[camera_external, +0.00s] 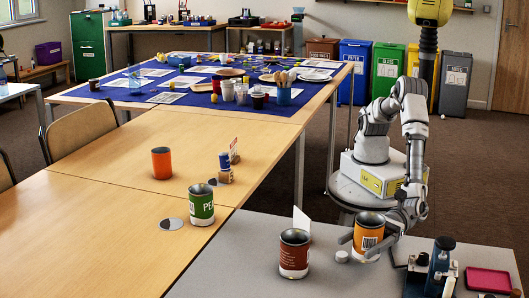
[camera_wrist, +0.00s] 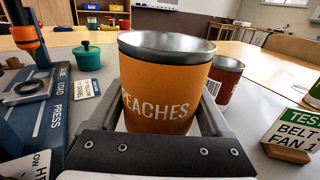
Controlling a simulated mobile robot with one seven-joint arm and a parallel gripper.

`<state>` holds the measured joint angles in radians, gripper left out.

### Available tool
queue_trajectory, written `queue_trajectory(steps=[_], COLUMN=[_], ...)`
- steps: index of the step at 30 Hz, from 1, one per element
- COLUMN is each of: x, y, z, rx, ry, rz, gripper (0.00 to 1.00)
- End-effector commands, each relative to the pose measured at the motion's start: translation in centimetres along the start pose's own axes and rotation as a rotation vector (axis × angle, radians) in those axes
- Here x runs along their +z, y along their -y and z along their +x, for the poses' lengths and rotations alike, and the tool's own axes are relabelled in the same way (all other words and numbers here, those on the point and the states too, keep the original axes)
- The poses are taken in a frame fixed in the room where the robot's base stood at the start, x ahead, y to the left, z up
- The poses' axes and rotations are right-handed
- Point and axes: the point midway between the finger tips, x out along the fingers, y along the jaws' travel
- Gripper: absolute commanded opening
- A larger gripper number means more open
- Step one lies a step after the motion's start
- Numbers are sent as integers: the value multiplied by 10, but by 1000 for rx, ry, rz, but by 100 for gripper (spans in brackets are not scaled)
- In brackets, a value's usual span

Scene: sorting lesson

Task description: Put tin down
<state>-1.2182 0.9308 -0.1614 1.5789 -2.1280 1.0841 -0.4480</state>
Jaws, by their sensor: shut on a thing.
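An orange tin labelled PEACHES, open at the top, fills the middle of the wrist view (camera_wrist: 165,85). It also shows in the external view (camera_external: 368,230), upright at the grey table (camera_external: 235,270). My gripper (camera_external: 358,246) is shut on it, with one finger on each side in the wrist view (camera_wrist: 164,100). I cannot tell whether the tin's base touches the table. A brown-red tin (camera_external: 295,255) stands to its left on the same table. It shows partly behind the held tin in the wrist view (camera_wrist: 226,78).
A green tin (camera_external: 201,205) and another orange tin (camera_external: 162,164) stand on the wooden table. A press (camera_external: 432,270) and pink tray (camera_external: 488,280) are at right. The grey table's left part is clear.

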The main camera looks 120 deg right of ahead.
Motion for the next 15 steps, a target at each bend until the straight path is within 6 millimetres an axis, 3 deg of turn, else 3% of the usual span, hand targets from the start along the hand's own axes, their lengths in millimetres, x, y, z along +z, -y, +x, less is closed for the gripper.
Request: queue_trajectory(steps=[5, 12, 15], x=[-8, -42, -47], y=[-10, -9, -9], z=[0, 0, 0], rx=[-1, -2, -2], ry=[0, -1, 0], rz=[0, -2, 0], gripper=[28, 28, 28])
